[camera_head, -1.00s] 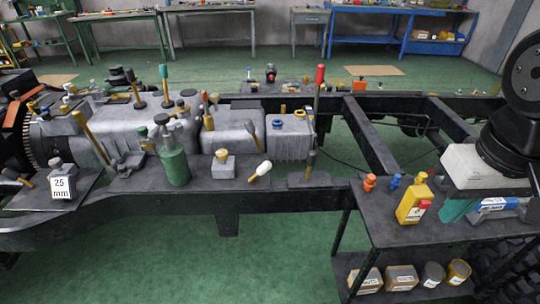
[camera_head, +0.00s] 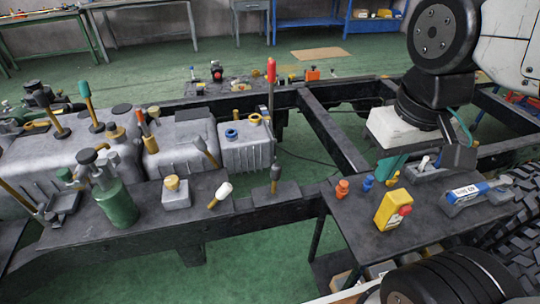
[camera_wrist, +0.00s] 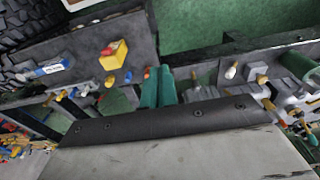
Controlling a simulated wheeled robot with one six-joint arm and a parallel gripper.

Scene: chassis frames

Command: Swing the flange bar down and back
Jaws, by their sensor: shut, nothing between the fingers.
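I cannot tell for sure which lever is the flange bar. A tall bar with a red grip (camera_head: 271,72) stands upright at the right end of the grey housings. A short dark bar (camera_head: 275,178) stands on a small plate at the near rail. A white-knobbed lever (camera_head: 220,195) leans to the right left of it. My gripper (camera_head: 386,172) is shut and empty above the black cart top, to the right of these bars and apart from them. Its teal fingers (camera_wrist: 158,84) lie close together in the wrist view.
On the cart top (camera_head: 350,230) stand a yellow box with a red button (camera_head: 392,210), small orange and blue pieces, and a blue-and-white tool (camera_head: 466,192). A green bottle (camera_head: 115,203) stands left on the near shelf. Dark frame rails cross behind; a tyre (camera_head: 520,205) is at right.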

